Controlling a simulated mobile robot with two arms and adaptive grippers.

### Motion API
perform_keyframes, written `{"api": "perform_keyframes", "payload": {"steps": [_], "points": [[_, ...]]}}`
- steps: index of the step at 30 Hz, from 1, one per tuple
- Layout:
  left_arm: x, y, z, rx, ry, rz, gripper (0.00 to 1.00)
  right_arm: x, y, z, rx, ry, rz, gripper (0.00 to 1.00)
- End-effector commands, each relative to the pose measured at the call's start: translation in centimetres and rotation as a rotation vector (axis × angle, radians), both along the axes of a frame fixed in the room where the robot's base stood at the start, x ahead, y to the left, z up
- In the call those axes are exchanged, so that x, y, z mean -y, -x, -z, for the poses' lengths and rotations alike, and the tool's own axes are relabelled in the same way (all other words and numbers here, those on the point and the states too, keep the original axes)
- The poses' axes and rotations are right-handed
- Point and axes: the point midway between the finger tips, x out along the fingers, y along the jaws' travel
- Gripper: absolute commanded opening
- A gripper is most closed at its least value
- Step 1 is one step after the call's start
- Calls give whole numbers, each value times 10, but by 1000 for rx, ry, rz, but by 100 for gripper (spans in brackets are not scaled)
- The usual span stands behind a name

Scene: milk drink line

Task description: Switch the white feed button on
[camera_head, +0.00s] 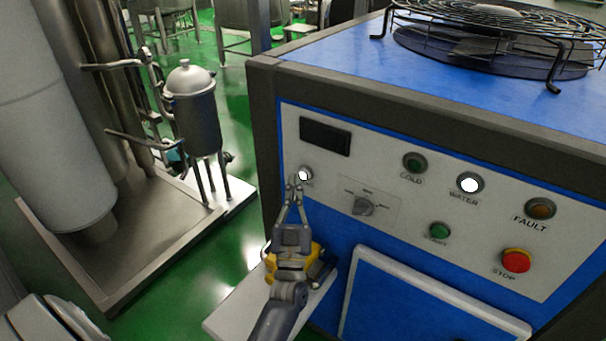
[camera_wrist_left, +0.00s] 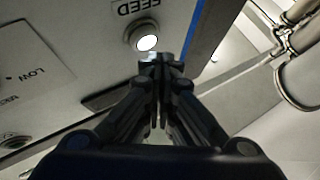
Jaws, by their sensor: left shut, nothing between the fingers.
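The white feed button (camera_head: 303,175) is on the left of the control panel, below a dark display, and its face looks bright. In the left wrist view it shows as a bright white disc in a metal ring (camera_wrist_left: 147,42), beside the label FEED. My left gripper (camera_head: 294,186) is shut and empty. Its fingertips are just below the button in the head view and close to it in the wrist view. I cannot tell whether they touch it. My right gripper is not in view.
The panel also carries a selector knob (camera_head: 363,206), a bright white WATER button (camera_head: 469,183), a green COLD button (camera_head: 414,162), another green button (camera_head: 439,230), an orange FAULT lamp (camera_head: 540,208) and a red STOP button (camera_head: 516,260). A metal vessel (camera_head: 193,105) stands to the left.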

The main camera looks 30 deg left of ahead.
Motion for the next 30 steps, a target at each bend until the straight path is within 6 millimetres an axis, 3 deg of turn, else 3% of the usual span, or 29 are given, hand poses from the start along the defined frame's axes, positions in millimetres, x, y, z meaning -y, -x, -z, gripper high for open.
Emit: {"api": "perform_keyframes", "payload": {"steps": [11, 30], "points": [[0, 5, -1, 0, 0, 0, 0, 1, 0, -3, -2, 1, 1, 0], [-4, 60, -2, 0, -2, 0, 0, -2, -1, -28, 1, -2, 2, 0]]}}
